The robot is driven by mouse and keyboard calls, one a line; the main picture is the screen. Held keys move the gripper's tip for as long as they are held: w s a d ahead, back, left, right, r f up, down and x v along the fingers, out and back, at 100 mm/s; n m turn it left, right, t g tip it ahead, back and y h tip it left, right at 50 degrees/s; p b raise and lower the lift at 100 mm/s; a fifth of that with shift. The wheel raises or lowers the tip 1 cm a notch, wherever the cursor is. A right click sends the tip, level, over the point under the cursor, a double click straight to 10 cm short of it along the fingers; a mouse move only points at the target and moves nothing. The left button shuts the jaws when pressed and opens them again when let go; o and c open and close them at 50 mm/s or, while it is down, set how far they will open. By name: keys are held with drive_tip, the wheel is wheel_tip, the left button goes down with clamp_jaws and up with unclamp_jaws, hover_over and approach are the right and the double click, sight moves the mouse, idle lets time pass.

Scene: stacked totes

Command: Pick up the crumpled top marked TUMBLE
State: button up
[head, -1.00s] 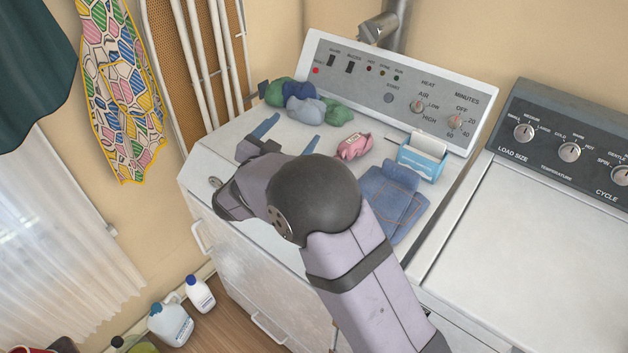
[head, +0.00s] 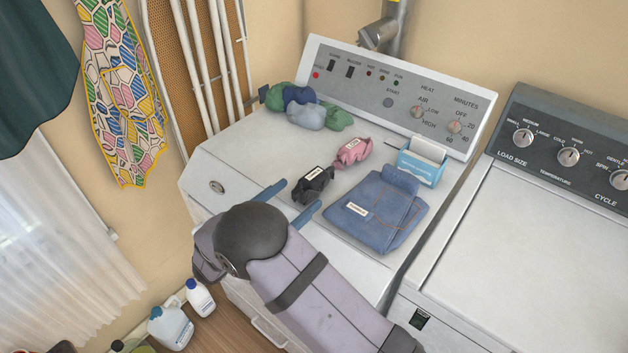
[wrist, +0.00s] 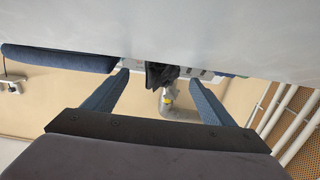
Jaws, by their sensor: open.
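A black crumpled garment (head: 318,188) with a small pale tag lies on the white dryer top. A pink crumpled garment (head: 352,153), also with a pale tag, lies just behind it. The tags are too small to read, so I cannot tell which says TUMBLE. My gripper (head: 301,193) is open, with blue fingers low over the dryer top, just in front of the black garment. In the wrist view, where the scene is upside down, the black garment (wrist: 158,75) shows between the fingertips (wrist: 160,77).
Folded blue denim (head: 385,212) with a tag lies right of the black garment. A blue-and-white box (head: 420,168) stands behind the denim. A pile of green and blue cloth (head: 306,115) lies at the back left. The control panel (head: 400,95) rises behind.

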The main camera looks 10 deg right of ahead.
sight(306, 186)
drive_tip(key=shift+w+d+r+p, duration=0.15)
drive_tip(key=shift+w+d+p, duration=0.25)
drive_tip(key=shift+w, duration=0.05)
drive_tip(key=shift+p+x, duration=0.8)
drive_tip(key=shift+x, duration=1.2)
drive_tip(key=shift+w+a, duration=0.1)
drive_tip(key=c, duration=1.2)
